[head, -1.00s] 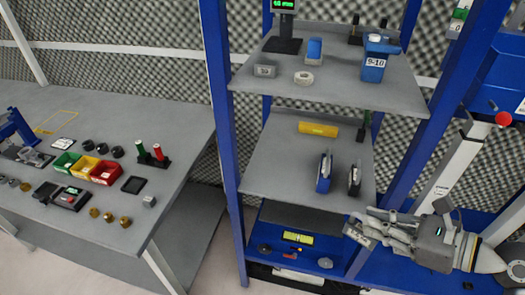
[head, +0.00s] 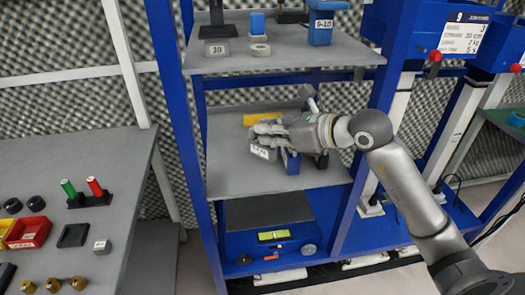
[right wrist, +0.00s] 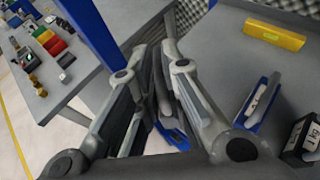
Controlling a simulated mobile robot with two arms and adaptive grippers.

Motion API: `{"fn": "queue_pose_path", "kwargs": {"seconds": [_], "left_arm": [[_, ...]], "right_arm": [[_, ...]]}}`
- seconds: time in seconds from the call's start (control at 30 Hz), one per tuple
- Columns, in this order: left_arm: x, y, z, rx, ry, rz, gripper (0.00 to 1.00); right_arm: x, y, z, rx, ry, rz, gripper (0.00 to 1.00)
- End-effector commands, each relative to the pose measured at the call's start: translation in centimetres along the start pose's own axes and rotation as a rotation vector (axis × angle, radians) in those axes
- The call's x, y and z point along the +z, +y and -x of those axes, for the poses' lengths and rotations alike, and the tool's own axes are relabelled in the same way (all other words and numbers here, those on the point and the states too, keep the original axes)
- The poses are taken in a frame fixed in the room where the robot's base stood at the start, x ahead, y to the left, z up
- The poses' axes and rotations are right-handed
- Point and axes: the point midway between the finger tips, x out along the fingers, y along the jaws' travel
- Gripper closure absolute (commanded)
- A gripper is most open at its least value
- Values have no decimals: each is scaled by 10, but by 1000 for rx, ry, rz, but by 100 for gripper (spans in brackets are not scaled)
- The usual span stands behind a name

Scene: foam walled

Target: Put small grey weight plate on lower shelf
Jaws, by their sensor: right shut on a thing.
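My right gripper (head: 263,139) is shut on a small grey block-like plate (head: 256,151) with a white label, over the middle grey shelf (head: 228,176). It is in front of the yellow box and beside the blue holder (head: 291,162). I cannot tell whether the plate touches the shelf. In the right wrist view the fingers (right wrist: 163,62) close around a dark grey thing that they mostly hide. A grey block marked 10 (head: 217,48) and a pale grey ring (head: 260,50) stand on the upper shelf. My left gripper is not in view.
A yellow box (head: 258,119) lies at the back of the middle shelf; it also shows in the right wrist view (right wrist: 262,32). A dark holder (right wrist: 302,140) stands beside the blue one. The shelf's left part is clear. A blue post (head: 178,140) bounds it.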

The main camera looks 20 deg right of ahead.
Motion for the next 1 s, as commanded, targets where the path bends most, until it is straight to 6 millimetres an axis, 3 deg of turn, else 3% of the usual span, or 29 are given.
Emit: {"fn": "queue_pose_path", "kwargs": {"seconds": [0.17, 0.43, 0.6, 1.0], "left_arm": [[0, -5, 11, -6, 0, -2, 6], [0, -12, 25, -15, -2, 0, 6], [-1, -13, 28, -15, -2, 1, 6], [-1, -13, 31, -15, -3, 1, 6]], "right_arm": [[6, -2, -30, 0, -5, -8, 100], [3, -6, -96, 1, -4, -6, 100], [-18, -9, -132, 0, -2, -7, 100], [-39, -11, -167, -1, -1, -4, 100]]}}
